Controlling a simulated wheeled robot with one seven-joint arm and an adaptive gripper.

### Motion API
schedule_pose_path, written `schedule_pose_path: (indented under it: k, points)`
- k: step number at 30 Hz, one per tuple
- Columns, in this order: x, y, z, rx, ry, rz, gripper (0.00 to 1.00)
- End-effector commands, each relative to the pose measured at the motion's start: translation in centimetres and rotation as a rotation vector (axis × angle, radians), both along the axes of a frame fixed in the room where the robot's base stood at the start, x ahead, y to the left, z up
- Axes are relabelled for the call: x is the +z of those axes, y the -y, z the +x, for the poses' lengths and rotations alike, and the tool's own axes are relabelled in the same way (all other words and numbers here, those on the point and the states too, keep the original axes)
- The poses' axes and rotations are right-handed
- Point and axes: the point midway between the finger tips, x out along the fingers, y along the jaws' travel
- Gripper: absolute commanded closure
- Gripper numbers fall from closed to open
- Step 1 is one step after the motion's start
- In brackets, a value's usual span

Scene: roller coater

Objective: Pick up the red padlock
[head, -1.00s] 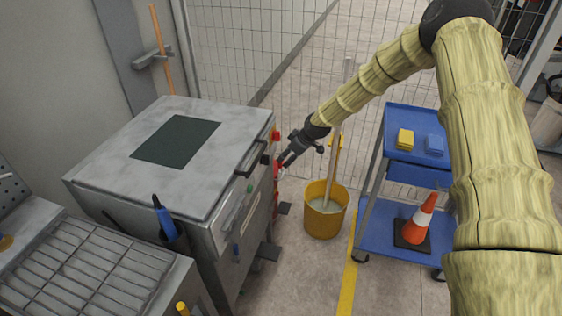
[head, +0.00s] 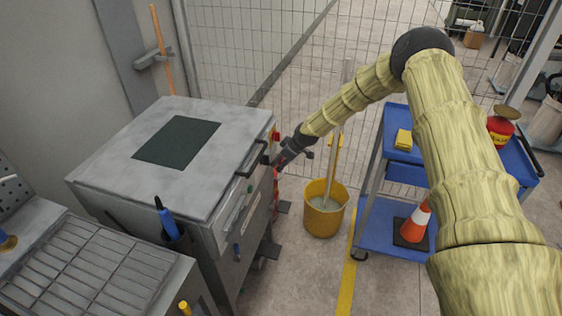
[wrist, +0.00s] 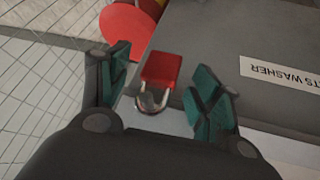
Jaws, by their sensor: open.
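The red padlock (wrist: 161,70) shows in the wrist view, with its red body away from me and its metal shackle (wrist: 151,100) toward my gripper. My gripper (wrist: 163,88) is open, and its two green-padded fingers stand on either side of the padlock. I see gaps between the padlock and both fingers. In the head view my gripper (head: 282,160) is at the right side of the grey machine (head: 105,165). The padlock cannot be made out clearly in the head view.
A label reading "TS WASHER" (wrist: 285,75) is on the machine panel, right of the padlock. A red round part (wrist: 124,28) lies beyond. A yellow bucket (head: 324,222) with a mop and a blue cart (head: 375,235) stand to the right. A wire fence (head: 240,50) is behind.

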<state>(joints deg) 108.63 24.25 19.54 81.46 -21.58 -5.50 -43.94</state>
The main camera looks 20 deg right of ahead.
Motion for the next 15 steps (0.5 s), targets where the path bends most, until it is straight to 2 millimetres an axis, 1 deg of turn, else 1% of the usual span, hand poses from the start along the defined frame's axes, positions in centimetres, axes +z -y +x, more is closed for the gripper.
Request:
schedule_pose_path:
  k: [9,14,15]
  points:
    - [-0.18,-0.03,0.14,0.0,0.001,0.0,0.36]
    - [-0.17,-0.03,0.12,-0.001,0.0,0.0,0.65]
    - [-0.17,-0.03,0.12,-0.001,0.0,0.0,0.72]
